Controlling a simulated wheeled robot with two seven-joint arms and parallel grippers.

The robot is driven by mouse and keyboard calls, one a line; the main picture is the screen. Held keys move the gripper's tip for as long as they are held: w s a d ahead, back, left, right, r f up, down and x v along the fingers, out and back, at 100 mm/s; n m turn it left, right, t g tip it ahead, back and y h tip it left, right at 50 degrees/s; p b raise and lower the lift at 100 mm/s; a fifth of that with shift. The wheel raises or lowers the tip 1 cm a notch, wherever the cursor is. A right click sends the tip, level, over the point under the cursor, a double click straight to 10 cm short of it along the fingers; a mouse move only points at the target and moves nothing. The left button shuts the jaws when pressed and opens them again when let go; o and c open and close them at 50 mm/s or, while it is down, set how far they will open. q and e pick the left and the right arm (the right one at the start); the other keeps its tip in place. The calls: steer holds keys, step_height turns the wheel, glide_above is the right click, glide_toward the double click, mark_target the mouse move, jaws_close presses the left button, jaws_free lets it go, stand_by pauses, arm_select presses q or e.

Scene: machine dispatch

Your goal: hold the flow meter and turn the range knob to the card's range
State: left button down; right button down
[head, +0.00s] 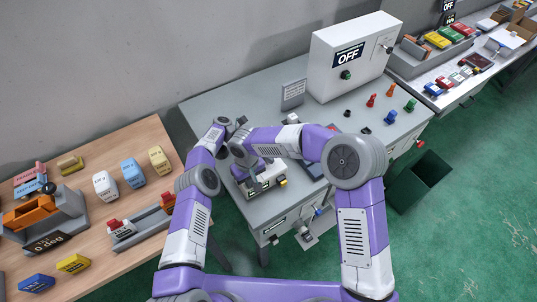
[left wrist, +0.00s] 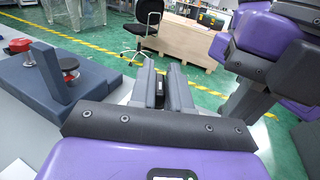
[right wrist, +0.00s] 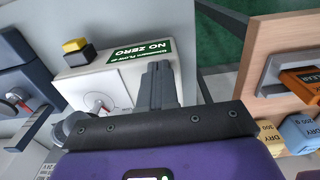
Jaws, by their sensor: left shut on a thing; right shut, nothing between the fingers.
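A pale box (right wrist: 112,72), which may be the flow meter, shows in the right wrist view. It carries a green "NO ZERO" label (right wrist: 145,50) and a white dial face with a small knob (right wrist: 99,104). My right gripper (right wrist: 158,66) is shut and empty, over or beside the box. I cannot tell whether it touches. My left gripper (left wrist: 160,76) is shut on a small dark thing (left wrist: 158,86), mostly hidden between the fingers. In the head view my arms cover much of the work area. A grey text sign (head: 293,94), perhaps the card, stands behind; its text is unreadable.
A white cabinet marked OFF (head: 350,58) stands at the back of the grey table. A dark green bin (head: 420,180) stands on the floor at right.

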arm_select(q)
steer(key=shift+s, duration=0.1)
stand_by(0.3)
steer(key=c, duration=1.2)
jaws_free()
steer(key=shift+o, duration=0.2)
step_height(320, 180, up, 10)
steer(key=shift+s+r, duration=0.1)
